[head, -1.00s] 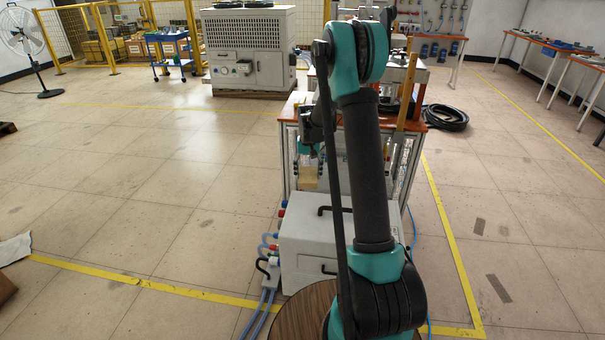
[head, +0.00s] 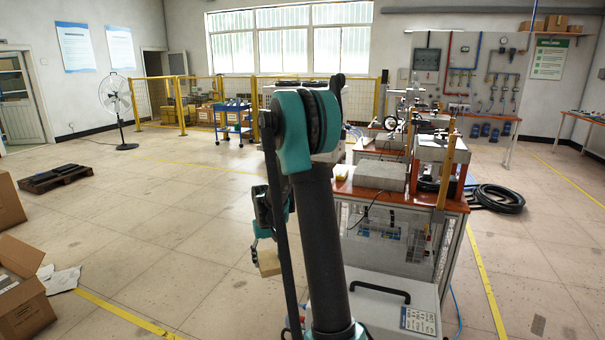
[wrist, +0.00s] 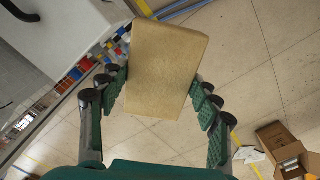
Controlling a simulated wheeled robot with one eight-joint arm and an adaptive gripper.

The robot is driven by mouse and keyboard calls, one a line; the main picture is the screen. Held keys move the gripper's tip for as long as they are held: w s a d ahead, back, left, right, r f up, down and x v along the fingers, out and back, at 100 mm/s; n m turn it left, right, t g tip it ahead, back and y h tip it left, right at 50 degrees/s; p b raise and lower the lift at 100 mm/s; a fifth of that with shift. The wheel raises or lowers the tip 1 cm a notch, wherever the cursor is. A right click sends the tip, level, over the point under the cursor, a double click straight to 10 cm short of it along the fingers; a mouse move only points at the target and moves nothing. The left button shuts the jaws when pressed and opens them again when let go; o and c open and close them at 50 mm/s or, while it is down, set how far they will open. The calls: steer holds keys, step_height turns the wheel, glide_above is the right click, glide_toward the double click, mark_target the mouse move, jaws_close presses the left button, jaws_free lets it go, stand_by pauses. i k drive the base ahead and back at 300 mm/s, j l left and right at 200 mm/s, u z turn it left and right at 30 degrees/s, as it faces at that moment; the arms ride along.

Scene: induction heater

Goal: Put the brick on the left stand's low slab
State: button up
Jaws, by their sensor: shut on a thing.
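The brick is a tan block. In the wrist view the brick (wrist: 165,65) is clamped between the two fingers of my gripper (wrist: 160,85), its broad face toward the camera and slightly tilted. In the head view the brick (head: 269,263) hangs under my gripper (head: 264,243), left of the orange-topped table and above the floor. My arm hides part of the area beside it. A low grey slab (head: 380,177) sits on the table's left part, and a taller stand with a pale top (head: 440,151) is to its right. I cannot tell for certain whether this grey slab is the left stand's low slab.
A white cabinet (head: 418,318) with a black handle stands in front of the orange-topped table (head: 405,199). An upright wooden post (head: 446,172) rises at the table's right. A coiled black hose (head: 497,198) lies on the floor. Floor to the left (head: 170,225) is open.

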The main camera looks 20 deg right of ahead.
mark_target(376, 168)
steer(key=i+u, duration=0.35)
steer(key=i, duration=4.55)
steer(key=i+z, duration=0.35)
steer(key=i+j+z, duration=0.1)
steer(key=i+z, duration=0.25)
steer(key=i+j+z, duration=0.2)
steer(key=z, duration=1.9)
